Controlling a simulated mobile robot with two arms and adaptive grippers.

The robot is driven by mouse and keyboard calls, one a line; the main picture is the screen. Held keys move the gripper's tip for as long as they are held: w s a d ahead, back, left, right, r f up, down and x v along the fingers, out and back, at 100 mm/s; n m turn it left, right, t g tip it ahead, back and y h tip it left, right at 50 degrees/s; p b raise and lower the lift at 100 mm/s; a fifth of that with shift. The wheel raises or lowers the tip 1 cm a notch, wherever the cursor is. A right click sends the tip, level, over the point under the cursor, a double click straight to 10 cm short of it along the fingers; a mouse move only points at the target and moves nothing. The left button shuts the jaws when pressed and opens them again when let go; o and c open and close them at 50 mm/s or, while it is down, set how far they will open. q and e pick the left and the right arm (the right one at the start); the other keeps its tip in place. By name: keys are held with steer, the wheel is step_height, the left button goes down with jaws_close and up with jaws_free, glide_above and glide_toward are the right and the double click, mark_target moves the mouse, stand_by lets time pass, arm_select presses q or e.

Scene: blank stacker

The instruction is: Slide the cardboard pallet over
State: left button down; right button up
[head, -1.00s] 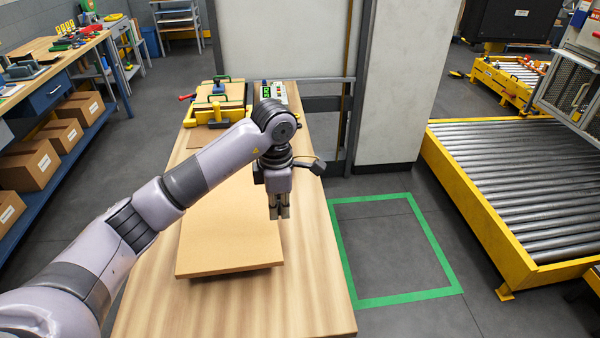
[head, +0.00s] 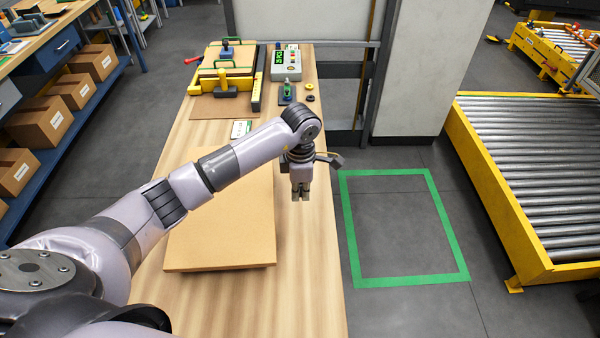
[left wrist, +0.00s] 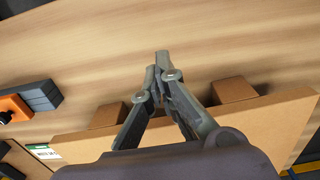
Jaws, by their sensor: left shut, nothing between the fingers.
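The cardboard pallet (head: 222,235) is a flat tan board lying on the wooden table. My left arm crosses above its far part and hides some of it. My left gripper (head: 301,194) points down just right of the pallet's right edge, over bare tabletop. Its fingers are shut with nothing between them. In the left wrist view the shut fingertips (left wrist: 162,62) are over wood grain, and the pallet (left wrist: 200,133) shows its edge and brown feet beside the fingers. Whether a finger touches the edge I cannot tell. My right gripper is not in view.
The wooden table (head: 305,290) has a yellow-and-black fixture (head: 225,85) and a control box (head: 287,66) at its far end. A green floor outline (head: 405,281) lies right of the table, empty inside. A roller conveyor (head: 530,180) stands farther right.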

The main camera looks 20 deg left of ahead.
mark_target(238, 196)
arm_select(q)
steer(key=a, duration=0.1)
steer(key=s+a+p, duration=0.1)
steer(key=a+p, duration=0.1)
steer(key=shift+s+f, duration=0.1)
steer(key=shift+s, duration=0.2)
steer(key=shift+s+a, duration=0.15)
steer(key=shift+a, duration=0.1)
steer(key=shift+f, duration=0.1)
steer(key=s+a+b, duration=0.1)
steer(key=a, duration=0.2)
steer(key=s+a, duration=0.2)
steer(key=a, duration=0.1)
steer(key=s+a+b, duration=0.1)
steer(key=s+a, duration=0.1)
steer(key=a, duration=0.2)
steer(key=shift+f+b, duration=0.15)
steer(key=shift+b, duration=0.2)
steer(key=shift+s+a, duration=0.25)
steer(key=shift+a, duration=0.05)
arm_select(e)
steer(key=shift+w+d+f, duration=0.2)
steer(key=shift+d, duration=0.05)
